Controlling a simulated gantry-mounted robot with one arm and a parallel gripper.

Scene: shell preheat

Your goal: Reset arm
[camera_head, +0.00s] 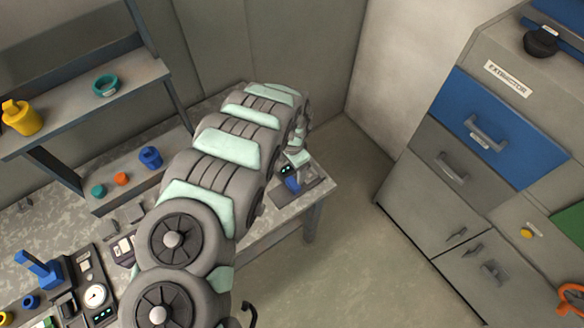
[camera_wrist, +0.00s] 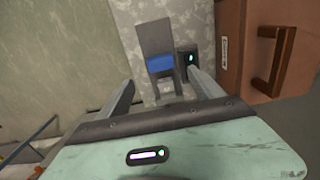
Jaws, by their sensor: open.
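My gripper (camera_wrist: 161,77) shows in the wrist view with its two grey fingers spread apart and nothing held between them. Just beyond the fingertips is a grey device with a blue part (camera_wrist: 160,64), and a small dark panel with a green light (camera_wrist: 189,58) sits beside it. I cannot tell whether the fingers touch the device. In the head view my arm reaches across the workbench (camera_head: 262,240) to its right end. The same blue part (camera_head: 293,184) shows just below the arm's far end, where the gripper itself is mostly hidden.
Left of the arm, a shelf (camera_head: 130,80) holds a yellow canister (camera_head: 21,117) and a teal ring (camera_head: 106,85). A blue canister (camera_head: 150,157) stands lower. A control panel with a blue lever (camera_head: 42,268) is at bottom left. Cabinets (camera_head: 410,205) stand right, across open floor (camera_head: 350,230).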

